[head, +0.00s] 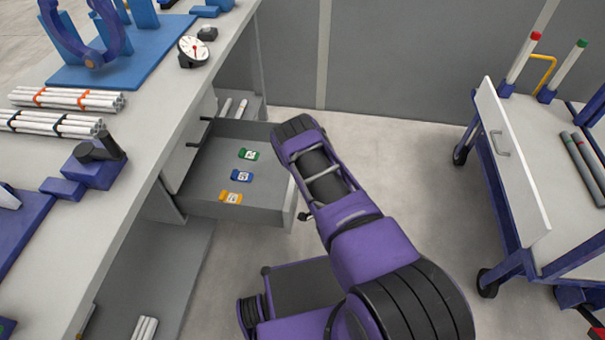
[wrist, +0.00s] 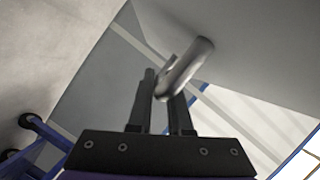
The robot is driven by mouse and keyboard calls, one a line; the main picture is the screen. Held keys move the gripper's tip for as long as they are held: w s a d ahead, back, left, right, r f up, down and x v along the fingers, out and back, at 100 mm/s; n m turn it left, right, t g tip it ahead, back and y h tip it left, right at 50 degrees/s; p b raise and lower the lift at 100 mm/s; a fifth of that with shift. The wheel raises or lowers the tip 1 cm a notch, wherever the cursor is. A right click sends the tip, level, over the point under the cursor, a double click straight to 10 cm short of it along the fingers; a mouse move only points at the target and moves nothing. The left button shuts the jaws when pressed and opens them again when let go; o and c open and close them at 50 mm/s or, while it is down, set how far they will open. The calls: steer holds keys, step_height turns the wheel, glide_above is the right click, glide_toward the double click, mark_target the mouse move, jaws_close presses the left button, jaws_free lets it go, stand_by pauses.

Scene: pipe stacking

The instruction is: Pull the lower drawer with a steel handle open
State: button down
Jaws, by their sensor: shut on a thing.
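The lower drawer (head: 205,190) stands pulled out from under the workbench at the left in the head view. Three coloured tags lie on its grey floor: green (head: 249,154), blue (head: 241,176) and orange (head: 231,198). In the wrist view the steel handle (wrist: 190,62) sticks out from the pale drawer front (wrist: 255,45). My gripper (wrist: 163,88) is shut on this handle, its dark fingers on either side of it. In the head view my purple arm reaches to the drawer's front, and the handle and fingertips are mostly hidden there.
The workbench (head: 150,125) carries pipe bundles (head: 68,99) and a dial gauge (head: 193,51). A blue-framed cart (head: 515,165) stands at the right. Bare floor (head: 410,165) lies between drawer and cart.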

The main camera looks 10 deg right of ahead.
steer(key=shift+s+d, duration=0.25)
steer(key=shift+d, duration=0.25)
steer(key=c, duration=0.8)
jaws_free()
steer(key=shift+c, duration=0.2)
